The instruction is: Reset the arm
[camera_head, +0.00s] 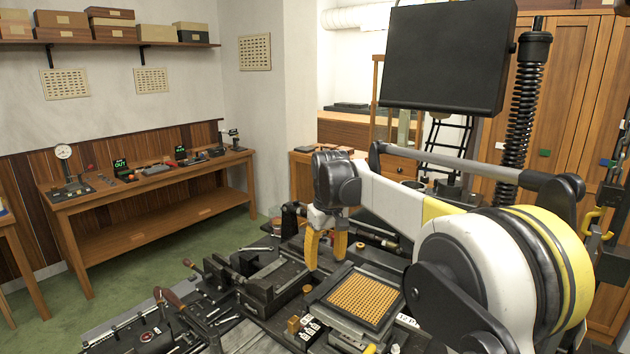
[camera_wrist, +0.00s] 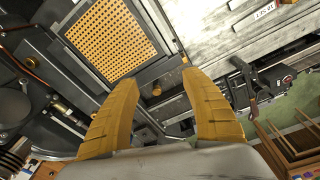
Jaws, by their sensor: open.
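My gripper (camera_head: 325,250) has yellow fingers and hangs from the end of my arm above the type-casting machine, just behind a square brass-coloured matrix grid. In the wrist view my gripper (camera_wrist: 160,90) shows its two fingers spread apart with nothing held between them. The matrix grid (camera_head: 362,300) sits in a dark frame on the machine. It also shows in the wrist view (camera_wrist: 110,40), beyond the left fingertip. My arm is bent, with its large white and yellow joint at the right of the head view.
Machine parts (camera_head: 265,285) crowd the area around my gripper. A dark panel (camera_head: 447,55) hangs above my arm, near a black spring column (camera_head: 525,110). A wooden bench (camera_head: 150,195) with gauges stands at the left. Green floor (camera_head: 170,265) lies open before it.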

